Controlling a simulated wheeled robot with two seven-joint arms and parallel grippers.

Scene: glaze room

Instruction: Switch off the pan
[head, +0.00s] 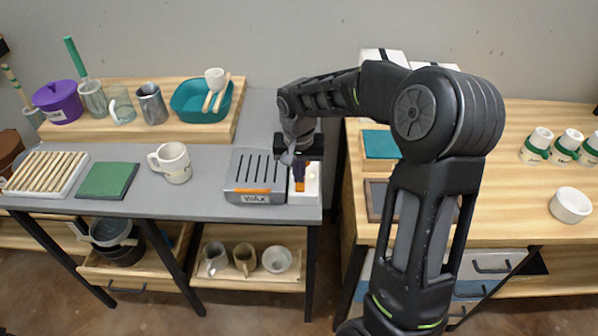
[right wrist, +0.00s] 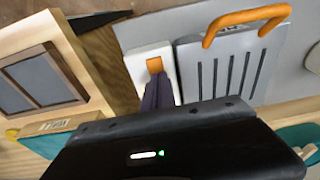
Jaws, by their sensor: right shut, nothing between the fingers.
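The wax pan (head: 256,172) is a grey slotted box with an orange handle and a WAX label, at the right end of the grey table. It also shows in the right wrist view (right wrist: 228,68). A white switch box (head: 311,184) stands right beside it, with an orange switch (right wrist: 154,65) on top. My right gripper (head: 299,184) is shut and empty, pointing down over the switch box. In the right wrist view its dark fingertips (right wrist: 156,84) are close to the orange switch. I cannot tell whether they touch it or which way the switch is set. My left gripper is out of view.
A white mug (head: 171,162) and a green pad (head: 108,181) sit left of the pan. A raised wooden board (head: 150,131) with a teal basin (head: 188,113) is behind. A wooden counter (head: 510,190) stands to the right across a narrow gap.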

